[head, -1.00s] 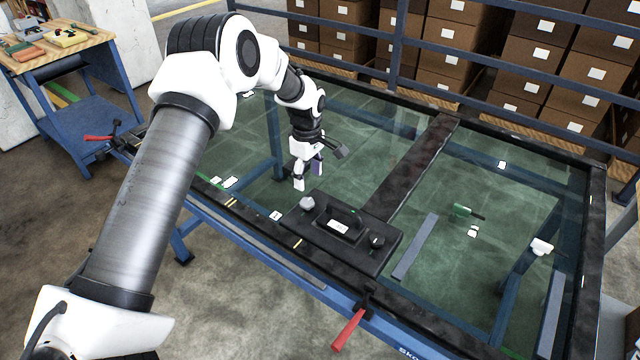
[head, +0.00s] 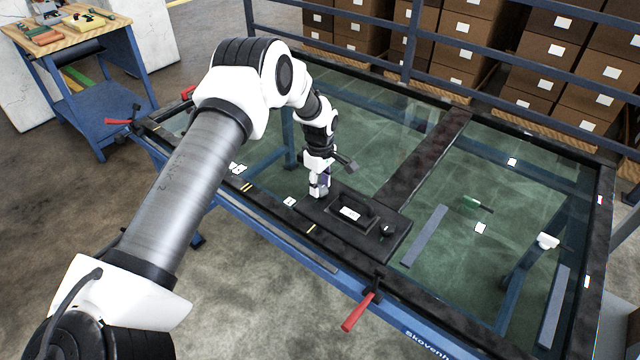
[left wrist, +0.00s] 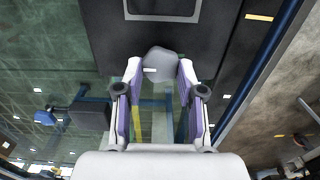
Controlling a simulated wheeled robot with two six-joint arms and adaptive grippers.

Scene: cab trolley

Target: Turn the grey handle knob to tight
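The grey knob (left wrist: 160,64) shows in the left wrist view as a rounded, faceted grip with a short white mark pointing left. It sits on the black plate (head: 340,234) on the glass table. My left gripper (left wrist: 160,72) is open, with one fingertip on each side of the knob and very little gap; I cannot tell whether they touch it. In the head view the left gripper (head: 319,190) points down at the plate's left end and mostly hides the knob. My right gripper is not in view.
A black handle (head: 352,209) with a white label and a small dark knob (head: 386,230) stand on the same plate. A red-handled clamp (head: 358,312) is at the table's front edge. A blue rail (head: 500,50) runs behind, with boxes beyond it.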

